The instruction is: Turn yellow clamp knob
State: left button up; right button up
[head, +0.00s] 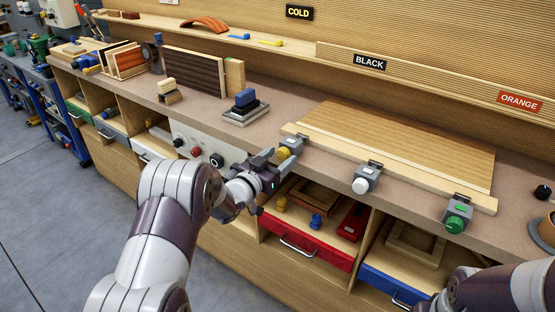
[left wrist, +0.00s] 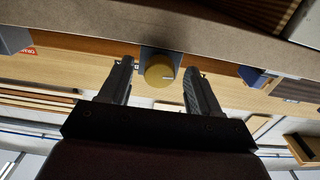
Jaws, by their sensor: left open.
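The yellow clamp knob (head: 284,153) sits on the front of a grey clamp (head: 293,143) at the left end of the veneering board's front rail. My left gripper (head: 275,163) is open just in front of the knob. In the left wrist view the round yellow knob (left wrist: 159,72), with a short pale mark on its face, shows between the two spread fingers of the left gripper (left wrist: 158,74). A gap shows on each side of it; I see no contact. My right arm enters at the bottom right, and its gripper (head: 428,304) is dark and partly cut off.
Along the same rail (head: 410,180) are a clamp with a white knob (head: 360,185) and one with a green knob (head: 456,224). A grey panel with dials (head: 190,143) is left of my gripper. An open red drawer (head: 310,250) lies below.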

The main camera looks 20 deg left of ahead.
pick_arm(q)
jog(key=c, duration=1)
jog(key=shift+f+m+b, duration=0.25)
jog(key=shift+m+b, duration=0.15)
jog(key=shift+b, duration=0.3)
jog(key=shift+c, duration=0.2)
jog(key=shift+r+m, duration=0.1)
jog(key=shift+m, duration=0.3)
jog(key=shift+r, duration=0.15)
jog(key=o, duration=1)
jog(key=shift+o, duration=0.2)
jog(key=v, duration=1.2)
jog(key=shift+s, duration=0.35)
jog(key=shift+a, duration=0.15)
